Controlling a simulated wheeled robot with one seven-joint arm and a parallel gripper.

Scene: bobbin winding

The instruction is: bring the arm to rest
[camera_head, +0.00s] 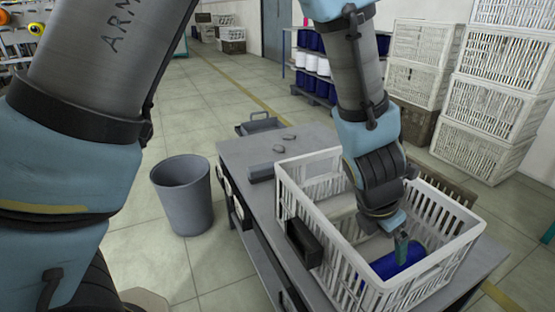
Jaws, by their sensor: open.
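My arm reaches from the left over the top of the picture and down into a white slatted crate (463,236) on a grey table. My gripper (402,250) is inside the crate near its front right part, pointing down. It is open, just above or beside a blue bobbin (398,262) lying in the crate. I cannot tell whether the fingers touch the bobbin. The wrist hides part of the crate's inside.
The grey table (236,154) carries a dark box (303,243) at the crate's left side and small grey pieces (284,143). A grey bin (182,194) stands on the floor to the left. Stacked white crates (481,122) stand at the right. Open floor lies behind the bin.

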